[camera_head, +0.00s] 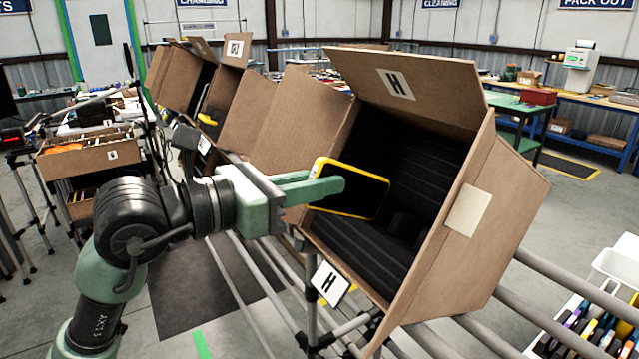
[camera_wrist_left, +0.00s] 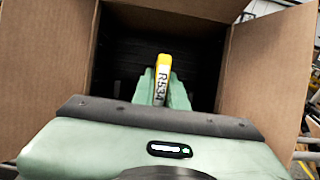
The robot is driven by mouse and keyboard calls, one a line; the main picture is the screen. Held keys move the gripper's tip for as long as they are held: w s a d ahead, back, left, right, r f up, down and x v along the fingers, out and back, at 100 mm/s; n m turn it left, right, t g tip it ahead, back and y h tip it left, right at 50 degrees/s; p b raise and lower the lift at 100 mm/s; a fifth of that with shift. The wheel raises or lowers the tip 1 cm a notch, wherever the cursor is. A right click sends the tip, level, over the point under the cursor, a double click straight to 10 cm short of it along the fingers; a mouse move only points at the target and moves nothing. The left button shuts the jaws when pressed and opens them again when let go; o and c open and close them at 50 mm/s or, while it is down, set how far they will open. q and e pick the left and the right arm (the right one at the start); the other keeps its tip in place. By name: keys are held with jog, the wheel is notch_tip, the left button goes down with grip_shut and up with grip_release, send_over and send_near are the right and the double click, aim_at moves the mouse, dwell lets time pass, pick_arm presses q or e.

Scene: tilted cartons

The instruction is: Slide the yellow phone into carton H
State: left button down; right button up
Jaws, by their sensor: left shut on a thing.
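The yellow phone (camera_head: 350,192) has a yellow edge and a dark face. My left gripper (camera_head: 325,186) is shut on it and holds it tilted at the mouth of carton H. Carton H (camera_head: 472,262) is a brown box tilted with its opening toward my left arm, flaps open, an H label on its upper flap and a dark ribbed inside. In the left wrist view the phone (camera_wrist_left: 163,75) shows edge-on between the fingers, with the marking R534, in front of the dark opening of carton H (camera_wrist_left: 262,65). My right gripper is in neither view.
Carton H rests on a rail stand (camera_head: 440,335). More open cartons (camera_head: 185,80) stand in a row behind to the left. A white bin (camera_head: 610,270) with several coloured items is at the lower right. A green table (camera_head: 520,110) stands behind on the right.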

aim_at(339, 214)
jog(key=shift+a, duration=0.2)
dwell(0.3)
pick_arm(q)
jog(key=shift+w+d, duration=0.1)
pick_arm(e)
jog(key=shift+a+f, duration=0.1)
pick_arm(q)
jog(key=shift+w+d+f, duration=0.15)
jog(key=shift+d, duration=0.05)
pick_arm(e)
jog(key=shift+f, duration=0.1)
pick_arm(q)
jog(key=shift+w+d+f, duration=0.1)
jog(key=shift+d, duration=0.05)
jog(key=shift+w+d+f+b, duration=0.15)
jog(key=shift+d+b, duration=0.05)
jog(key=shift+b, duration=0.15)
jog(key=shift+w+d+f, duration=0.4)
jog(key=shift+w+d, duration=0.05)
jog(key=shift+d, duration=0.2)
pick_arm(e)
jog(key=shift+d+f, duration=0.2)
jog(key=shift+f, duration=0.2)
pick_arm(q)
jog(key=shift+d+f+b, duration=0.1)
jog(key=shift+b, duration=0.25)
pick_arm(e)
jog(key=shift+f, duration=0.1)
